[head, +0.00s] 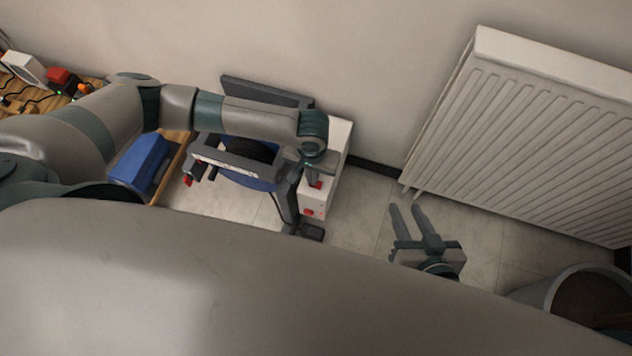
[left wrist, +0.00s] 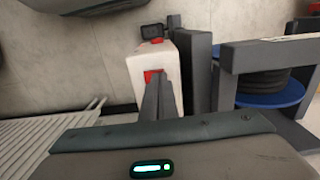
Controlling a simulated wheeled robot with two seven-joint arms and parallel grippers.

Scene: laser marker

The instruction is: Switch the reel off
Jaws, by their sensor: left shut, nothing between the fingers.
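The reel is a blue drum (head: 245,180) with dark cable in a dark grey frame (head: 265,90); its blue flange (left wrist: 262,98) also shows in the left wrist view. A white box (head: 340,150) stands against the frame, with one red switch (head: 316,185) on it and a second red part (head: 308,212) nearer me. My left gripper (head: 314,184) is shut and empty over the box. In the left wrist view its fingertips (left wrist: 157,82) overlap a red switch (left wrist: 151,75); I cannot tell whether they touch. My right gripper (head: 408,208) is open and empty, right of the box.
A white radiator (head: 540,110) is on the wall at the right. A grey bin (head: 565,285) stands at the lower right. A blue case (head: 140,162) and a wooden bench (head: 95,95) with small devices are at the left. Tiled floor (head: 365,205) is clear between box and radiator.

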